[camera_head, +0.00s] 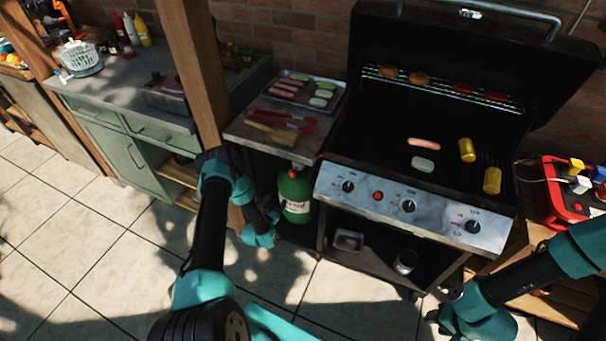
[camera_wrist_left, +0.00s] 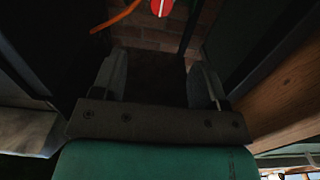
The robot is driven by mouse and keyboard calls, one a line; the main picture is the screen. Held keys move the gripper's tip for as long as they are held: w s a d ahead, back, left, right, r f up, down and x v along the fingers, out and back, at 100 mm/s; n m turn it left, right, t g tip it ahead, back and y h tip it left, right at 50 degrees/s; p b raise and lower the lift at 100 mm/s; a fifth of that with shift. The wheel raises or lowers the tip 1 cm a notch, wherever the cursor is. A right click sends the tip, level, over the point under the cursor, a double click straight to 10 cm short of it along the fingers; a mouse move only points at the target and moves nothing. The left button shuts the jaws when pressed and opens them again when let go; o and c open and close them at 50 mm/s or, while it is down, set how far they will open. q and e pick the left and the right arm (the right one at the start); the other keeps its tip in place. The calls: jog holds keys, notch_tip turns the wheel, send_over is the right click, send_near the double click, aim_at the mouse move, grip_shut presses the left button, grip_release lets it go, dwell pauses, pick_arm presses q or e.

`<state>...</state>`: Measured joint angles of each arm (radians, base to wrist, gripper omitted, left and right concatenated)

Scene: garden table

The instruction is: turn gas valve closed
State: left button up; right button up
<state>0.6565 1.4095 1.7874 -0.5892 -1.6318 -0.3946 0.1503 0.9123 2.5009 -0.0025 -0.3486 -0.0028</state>
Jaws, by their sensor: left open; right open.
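The green gas cylinder (camera_head: 294,192) stands under the side shelf of the grill, with a pale label on its front. Its top is in shadow, and a small red part shows there in the head view. In the left wrist view a red, round valve knob (camera_wrist_left: 162,6) with a white mark is cut off by the top edge. My left gripper (camera_head: 272,217) is beside the cylinder, low and to its left; in the wrist view its open fingers (camera_wrist_left: 157,75) are empty, with the knob beyond them. My right gripper (camera_head: 440,314) is at the lower right, away from the cylinder.
An orange hose (camera_wrist_left: 117,15) runs near the valve. The grill (camera_head: 415,210) with food stands to the right. A wooden post (camera_head: 196,75) rises behind my left arm. A side shelf (camera_head: 265,138) with a tray and tools lies above the cylinder. The tiled floor (camera_head: 100,255) is open at left.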

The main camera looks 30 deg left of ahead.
aim_at(292, 174)
pick_arm(q)
jog(key=shift+a, duration=0.1)
dwell(0.3)
jog(key=w, duration=1.1)
jog(key=w+a, duration=0.1)
jog(key=w, duration=0.5)
jog(key=shift+w+a, duration=0.1)
jog(key=shift+w, duration=0.05)
jog(key=shift+c, duration=0.4)
jog(key=c, duration=0.8)
